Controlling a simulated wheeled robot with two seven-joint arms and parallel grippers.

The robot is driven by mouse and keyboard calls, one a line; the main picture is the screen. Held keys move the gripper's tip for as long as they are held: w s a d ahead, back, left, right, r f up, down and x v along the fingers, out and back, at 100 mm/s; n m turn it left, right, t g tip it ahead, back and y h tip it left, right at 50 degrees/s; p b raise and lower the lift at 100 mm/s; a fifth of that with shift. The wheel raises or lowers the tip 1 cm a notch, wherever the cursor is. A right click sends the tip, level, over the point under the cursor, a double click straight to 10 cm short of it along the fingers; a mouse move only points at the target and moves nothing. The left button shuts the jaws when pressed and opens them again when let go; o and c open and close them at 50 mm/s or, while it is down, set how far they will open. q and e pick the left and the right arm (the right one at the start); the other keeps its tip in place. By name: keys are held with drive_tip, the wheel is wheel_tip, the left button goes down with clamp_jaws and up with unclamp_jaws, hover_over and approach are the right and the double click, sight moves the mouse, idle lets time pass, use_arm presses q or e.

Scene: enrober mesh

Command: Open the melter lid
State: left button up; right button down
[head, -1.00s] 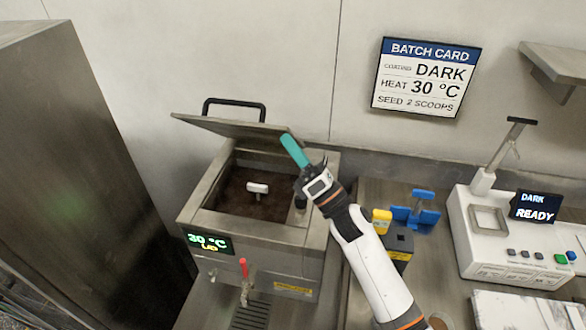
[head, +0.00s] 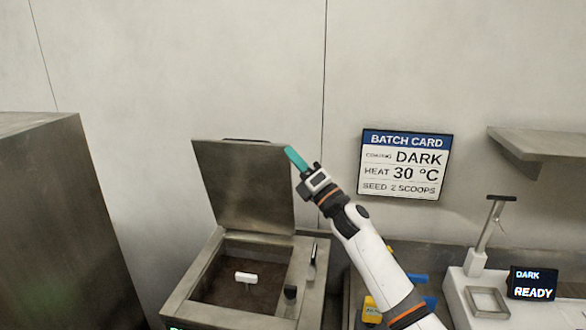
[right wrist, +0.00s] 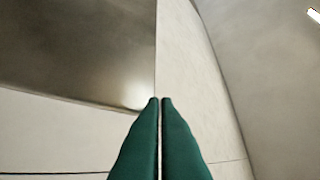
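The melter (head: 300,268) is a steel tank with dark contents, low in the head view. Its lid (head: 243,190) stands raised, close to upright, at the back of the tank, with its handle behind its top edge. My right gripper (head: 290,153) is at the lid's upper right edge, its teal fingers pointing up and left. In the right wrist view the fingers (right wrist: 160,102) are together with nothing between them. The lid (right wrist: 75,45) fills the upper left there. I cannot tell whether the fingers touch it. My left gripper is out of view.
A white T-shaped piece (head: 245,277) sits in the tank. A batch card (head: 404,165) hangs on the wall. A shelf (head: 535,145) and a white machine with a display (head: 531,283) are at the right. A steel cabinet (head: 60,230) stands at the left.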

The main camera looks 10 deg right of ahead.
drive_tip(key=shift+w+r, duration=0.2)
idle(0.3)
